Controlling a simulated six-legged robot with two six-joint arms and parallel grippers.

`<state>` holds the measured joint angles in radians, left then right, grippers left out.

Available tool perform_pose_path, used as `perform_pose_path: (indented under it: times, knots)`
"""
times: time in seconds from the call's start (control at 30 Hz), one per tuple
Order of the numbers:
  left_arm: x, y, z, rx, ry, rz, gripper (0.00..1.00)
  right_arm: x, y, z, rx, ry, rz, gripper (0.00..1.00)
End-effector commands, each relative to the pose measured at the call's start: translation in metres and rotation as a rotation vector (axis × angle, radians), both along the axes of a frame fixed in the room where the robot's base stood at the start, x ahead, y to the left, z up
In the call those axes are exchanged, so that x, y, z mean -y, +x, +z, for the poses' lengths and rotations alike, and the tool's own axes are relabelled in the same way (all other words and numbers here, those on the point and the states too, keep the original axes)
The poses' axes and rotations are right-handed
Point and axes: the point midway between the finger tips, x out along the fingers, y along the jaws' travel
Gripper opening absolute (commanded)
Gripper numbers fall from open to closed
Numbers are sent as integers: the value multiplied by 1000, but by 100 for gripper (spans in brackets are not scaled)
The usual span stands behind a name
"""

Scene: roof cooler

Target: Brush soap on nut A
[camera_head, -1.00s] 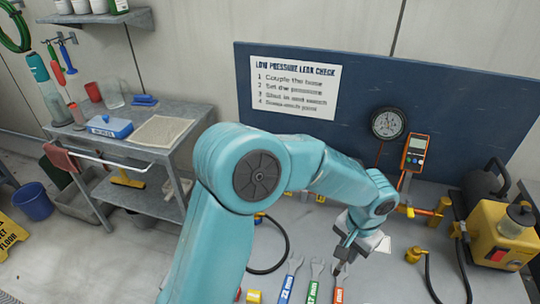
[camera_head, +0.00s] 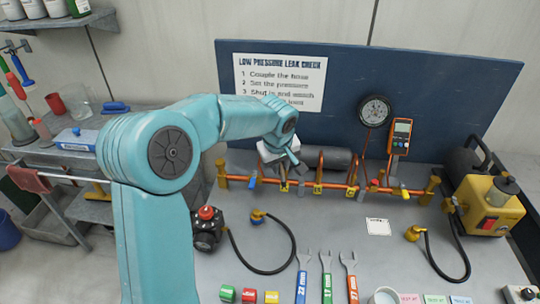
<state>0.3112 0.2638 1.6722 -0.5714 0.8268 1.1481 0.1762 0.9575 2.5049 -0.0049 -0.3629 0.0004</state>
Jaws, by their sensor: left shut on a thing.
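My left gripper (camera_head: 281,158) is at the copper pipe (camera_head: 334,186), over its left part. It is shut on a small, thin thing, probably the brush, which is mostly hidden by the gripper. Yellow tags mark several fittings along the pipe; their letters are too small to read, so I cannot tell which is nut A. One tagged fitting (camera_head: 284,187) is just below my gripper; I cannot tell whether the held thing touches it. A white cup (camera_head: 383,297), perhaps of soap, stands at the front edge. My right gripper is not in view.
Three wrenches (camera_head: 326,277) lie at the front. A black valve with a red knob (camera_head: 206,228) and a hose (camera_head: 293,250) are left of them. A yellow pump (camera_head: 487,208) stands at right. A gauge (camera_head: 375,111) and meter (camera_head: 401,137) are behind the pipe.

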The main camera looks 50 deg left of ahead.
Motion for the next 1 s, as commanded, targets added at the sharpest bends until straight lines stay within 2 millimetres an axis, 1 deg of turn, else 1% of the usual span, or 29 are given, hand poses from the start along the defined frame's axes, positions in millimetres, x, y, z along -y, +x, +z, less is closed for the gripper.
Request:
perform_pose_path:
  times: [0.03,0.1,0.2,0.37,1.0]
  knots:
    - [-13,-3,5,14,9,60,0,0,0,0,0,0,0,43]
    - [-23,-5,10,28,19,117,0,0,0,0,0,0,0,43]
    - [-30,-6,12,37,26,154,0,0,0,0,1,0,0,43]
    - [-31,-1,5,36,26,157,0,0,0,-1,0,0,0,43]
    - [-41,26,-34,35,24,150,0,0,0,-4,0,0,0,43]
